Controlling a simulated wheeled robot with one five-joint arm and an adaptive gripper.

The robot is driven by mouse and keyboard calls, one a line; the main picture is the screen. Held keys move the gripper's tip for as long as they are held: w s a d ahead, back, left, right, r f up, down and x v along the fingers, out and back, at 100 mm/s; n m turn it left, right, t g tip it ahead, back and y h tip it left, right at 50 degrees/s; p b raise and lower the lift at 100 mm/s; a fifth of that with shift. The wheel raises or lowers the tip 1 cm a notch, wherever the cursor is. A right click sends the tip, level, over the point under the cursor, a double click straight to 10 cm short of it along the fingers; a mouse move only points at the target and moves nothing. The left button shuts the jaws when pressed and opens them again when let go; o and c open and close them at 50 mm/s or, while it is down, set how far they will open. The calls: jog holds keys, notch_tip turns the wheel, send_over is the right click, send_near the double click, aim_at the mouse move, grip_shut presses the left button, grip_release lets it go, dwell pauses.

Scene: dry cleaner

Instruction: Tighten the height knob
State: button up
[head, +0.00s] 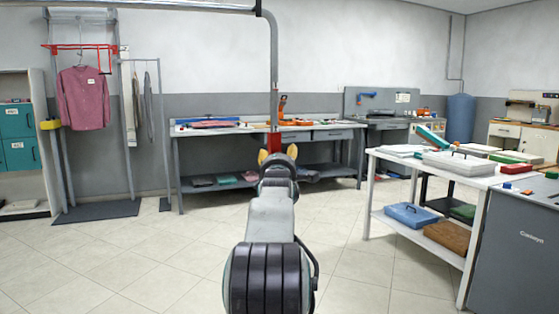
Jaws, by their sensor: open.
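My gripper (278,157) points away from me at the middle of the view. Its two tan fingertips are spread apart, with nothing seen held between them. A red part (274,141) shows just beyond the fingertips, at the lower end of a grey upright pipe (274,75). My gripper hides its lower side, and I cannot tell whether it touches the fingers. No knob is clearly marked as the height knob. A garment stand (63,165) at the left has a red crossbar (80,47) and a yellow cylindrical part (50,124) on its post.
A pink sweater (83,98) hangs on the stand. A long grey workbench (190,131) with tools stands along the back wall. A white table (385,158) with boxes and a grey cabinet (515,250) stand at the right. The tiled floor at front left is clear.

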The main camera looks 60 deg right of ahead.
jog(key=c, duration=1.2)
jog(key=shift+r+m+p, duration=0.25)
jog(key=shift+m+p, duration=0.45)
jog(key=shift+p, duration=0.05)
jog(key=shift+f+m+y, duration=0.15)
jog(key=shift+m+y, duration=0.25)
jog(key=shift+m, duration=0.1)
jog(key=o, duration=1.2)
jog(key=shift+f, duration=0.1)
jog(key=v, duration=1.2)
